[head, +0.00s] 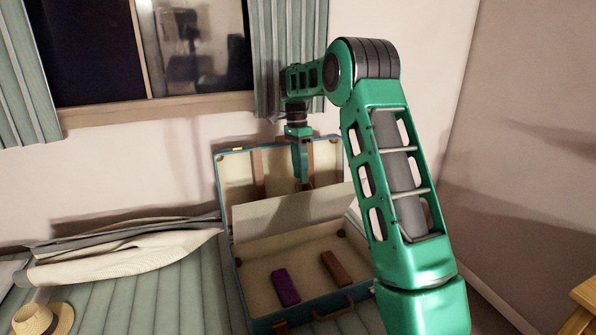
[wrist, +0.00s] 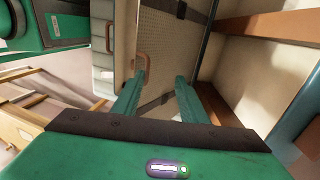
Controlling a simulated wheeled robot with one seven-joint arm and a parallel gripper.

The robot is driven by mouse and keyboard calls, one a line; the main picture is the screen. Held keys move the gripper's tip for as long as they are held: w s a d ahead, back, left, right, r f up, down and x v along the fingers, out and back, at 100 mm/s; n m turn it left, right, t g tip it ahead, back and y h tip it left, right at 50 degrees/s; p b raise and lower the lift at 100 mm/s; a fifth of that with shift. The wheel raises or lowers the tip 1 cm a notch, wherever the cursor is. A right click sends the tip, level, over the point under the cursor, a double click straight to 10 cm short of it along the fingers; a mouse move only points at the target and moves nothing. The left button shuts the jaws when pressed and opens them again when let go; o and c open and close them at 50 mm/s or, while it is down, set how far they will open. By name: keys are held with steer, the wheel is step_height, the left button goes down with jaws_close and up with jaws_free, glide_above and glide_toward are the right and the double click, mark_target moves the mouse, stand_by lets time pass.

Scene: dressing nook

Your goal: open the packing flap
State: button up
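The packing flap (head: 285,213) is a plain cream panel inside an open teal suitcase (head: 243,279). It stands raised and tilted, hiding the lower part of the upright lid (head: 236,170). My gripper (head: 304,182) points down by the flap's upper edge, in front of the lid. In the wrist view, the two green fingers of my gripper (wrist: 160,84) are apart, with a clear gap between them. A beige perforated surface (wrist: 165,45) shows beyond that gap; I cannot tell whether it is the flap or the lining. I cannot tell whether a finger touches the flap.
A purple block (head: 285,287) and a brown block (head: 336,268) lie in the suitcase base. The suitcase handle (head: 333,310) is at its front. A straw hat (head: 43,319) and folded cloth (head: 125,259) lie left on the striped bench (head: 160,300). The wall is close behind.

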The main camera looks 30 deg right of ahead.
steer(key=shift+a+f, duration=0.1)
steer(key=shift+f, duration=0.2)
steer(key=v, duration=1.1)
steer(key=shift+r, duration=0.25)
